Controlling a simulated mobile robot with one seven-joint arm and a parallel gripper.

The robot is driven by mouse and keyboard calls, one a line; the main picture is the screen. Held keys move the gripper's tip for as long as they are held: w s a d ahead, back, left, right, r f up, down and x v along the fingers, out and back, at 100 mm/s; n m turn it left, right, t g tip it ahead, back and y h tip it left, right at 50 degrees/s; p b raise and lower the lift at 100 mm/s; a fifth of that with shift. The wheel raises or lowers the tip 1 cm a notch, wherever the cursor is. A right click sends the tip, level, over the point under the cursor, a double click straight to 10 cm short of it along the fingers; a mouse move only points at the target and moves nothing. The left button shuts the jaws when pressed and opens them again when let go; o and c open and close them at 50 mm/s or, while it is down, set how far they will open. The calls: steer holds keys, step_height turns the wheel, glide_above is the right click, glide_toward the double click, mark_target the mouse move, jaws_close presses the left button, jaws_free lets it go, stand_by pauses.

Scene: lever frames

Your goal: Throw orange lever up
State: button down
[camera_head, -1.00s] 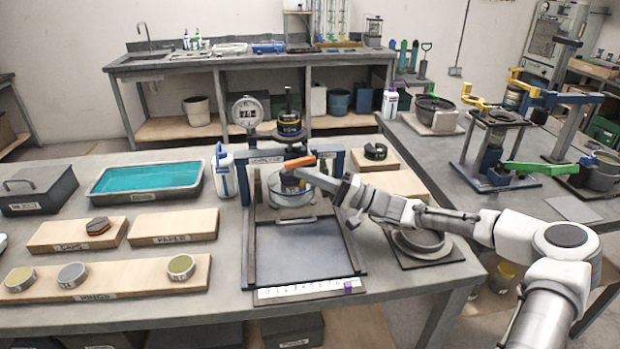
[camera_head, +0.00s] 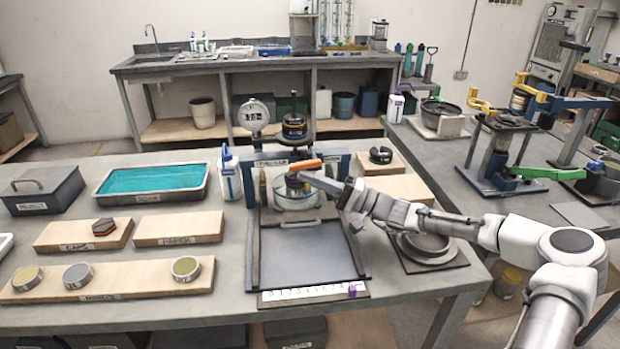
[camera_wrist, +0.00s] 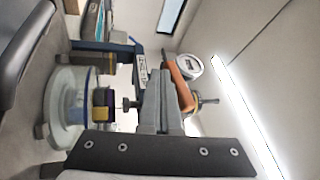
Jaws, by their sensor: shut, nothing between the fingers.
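The orange lever (camera_head: 304,165) sits on the press-like frame on the main bench, in front of its blue crossbar. It lies nearly level, tilted slightly. My gripper (camera_head: 314,178) is shut and empty, reaching in from the right just below and beside the lever. In the wrist view the shut fingers (camera_wrist: 160,85) run up the middle, with the orange lever (camera_wrist: 179,85) close beside them on the right. Whether they touch the lever I cannot tell. The frame's label plate and part of the lever's pivot are hidden.
A clear glass dish (camera_head: 297,198) stands under the lever. A round dial gauge (camera_head: 253,114) and a white bottle (camera_head: 228,176) are at its left. A black weight (camera_head: 294,127) is above it. Wooden blocks (camera_head: 396,189) lie at the right.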

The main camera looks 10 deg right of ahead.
steer(key=v, duration=0.7)
steer(key=shift+d, duration=0.2)
steer(key=shift+s+f, duration=0.1)
